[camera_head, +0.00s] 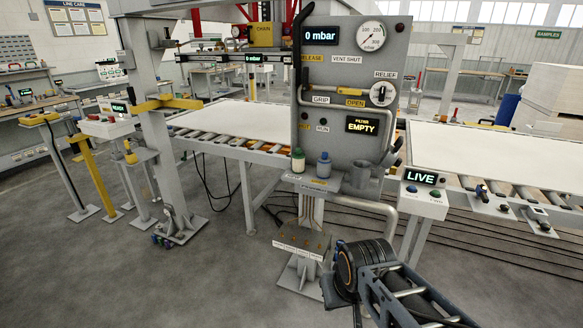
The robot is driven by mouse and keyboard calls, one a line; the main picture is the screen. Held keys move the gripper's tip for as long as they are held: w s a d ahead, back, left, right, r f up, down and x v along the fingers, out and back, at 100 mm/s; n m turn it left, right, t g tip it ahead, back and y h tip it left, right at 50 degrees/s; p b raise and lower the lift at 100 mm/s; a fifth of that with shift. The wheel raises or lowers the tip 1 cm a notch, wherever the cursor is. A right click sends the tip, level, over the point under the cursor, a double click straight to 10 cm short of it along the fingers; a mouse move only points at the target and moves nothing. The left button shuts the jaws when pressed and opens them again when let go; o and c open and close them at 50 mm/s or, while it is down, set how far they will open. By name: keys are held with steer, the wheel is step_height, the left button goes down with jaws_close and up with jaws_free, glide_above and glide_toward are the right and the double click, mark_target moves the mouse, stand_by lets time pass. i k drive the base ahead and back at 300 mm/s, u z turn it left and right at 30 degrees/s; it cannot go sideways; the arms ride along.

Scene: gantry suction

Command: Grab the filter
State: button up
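I cannot pick out the filter with certainty. A grey control panel (344,75) stands in the middle, and its small filter display (363,125) reads "FILTER EMPTY". On the shelf at the panel's foot stand a pale bottle-shaped item with a green band (298,161) and a blue-grey one (324,165), both upright. A grey cup-like holder (362,180) sits to their right; its inside is too small to read. My dark arm with an orange ring shows at the bottom right, below and in front of the shelf. My gripper's fingers are not visible.
Roller conveyors carry white sheets left (235,117) and right (500,155) of the panel. A bent pipe (365,205) passes below the shelf. A grey post (160,150) and yellow stands (92,175) are on the left. The floor at front left is clear.

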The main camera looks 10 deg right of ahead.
mark_target(298, 157)
steer(key=u, duration=0.55)
steer(key=i, duration=0.6)
steer(key=u, duration=0.7)
steer(key=i, duration=0.8)
steer(key=z, duration=0.15)
